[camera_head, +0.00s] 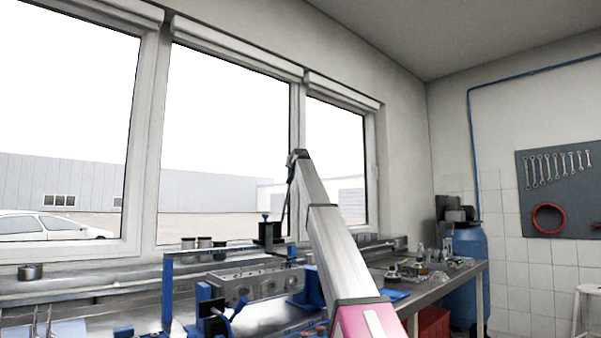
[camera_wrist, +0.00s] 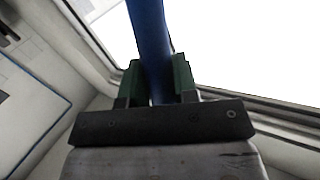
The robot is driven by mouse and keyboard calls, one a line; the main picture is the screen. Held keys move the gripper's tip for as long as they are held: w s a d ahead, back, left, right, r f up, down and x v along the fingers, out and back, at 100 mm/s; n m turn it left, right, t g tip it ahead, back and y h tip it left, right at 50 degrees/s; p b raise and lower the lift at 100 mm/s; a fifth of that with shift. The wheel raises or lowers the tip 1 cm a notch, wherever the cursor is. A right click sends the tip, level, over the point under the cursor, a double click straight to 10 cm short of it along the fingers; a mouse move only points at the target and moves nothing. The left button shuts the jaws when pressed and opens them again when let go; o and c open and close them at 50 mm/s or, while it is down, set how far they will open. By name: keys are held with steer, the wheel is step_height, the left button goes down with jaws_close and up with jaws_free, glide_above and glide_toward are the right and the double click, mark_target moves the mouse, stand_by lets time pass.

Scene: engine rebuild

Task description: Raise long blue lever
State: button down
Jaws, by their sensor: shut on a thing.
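The long blue lever (camera_wrist: 150,35) runs from the top edge of the wrist view down between the green-padded fingers of my gripper (camera_wrist: 158,78). The fingers are shut on it, one on each side. My gripper's fingers are not clear in that view.
Below stand a blue frame (camera_head: 168,290) and a grey engine block (camera_head: 250,284) on the metal bench. Small parts (camera_head: 425,266) lie on the bench at right. A blue barrel (camera_head: 470,270) stands beyond it. The air around the raised arm looks clear.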

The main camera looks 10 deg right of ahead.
steer(key=w+a, duration=0.1)
steer(key=w+a+g, duration=0.1)
steer(key=w, duration=0.1)
steer(key=w+a+r+n+g, duration=0.1)
steer(key=shift+w+a+r, duration=0.1)
steer(key=shift+w, duration=0.15)
steer(key=c, duration=0.9)
jaws_free()
steer(key=shift+w+a, duration=0.1)
steer(key=shift+w, duration=0.05)
steer(key=v, duration=1.1)
steer(key=shift+a, duration=0.15)
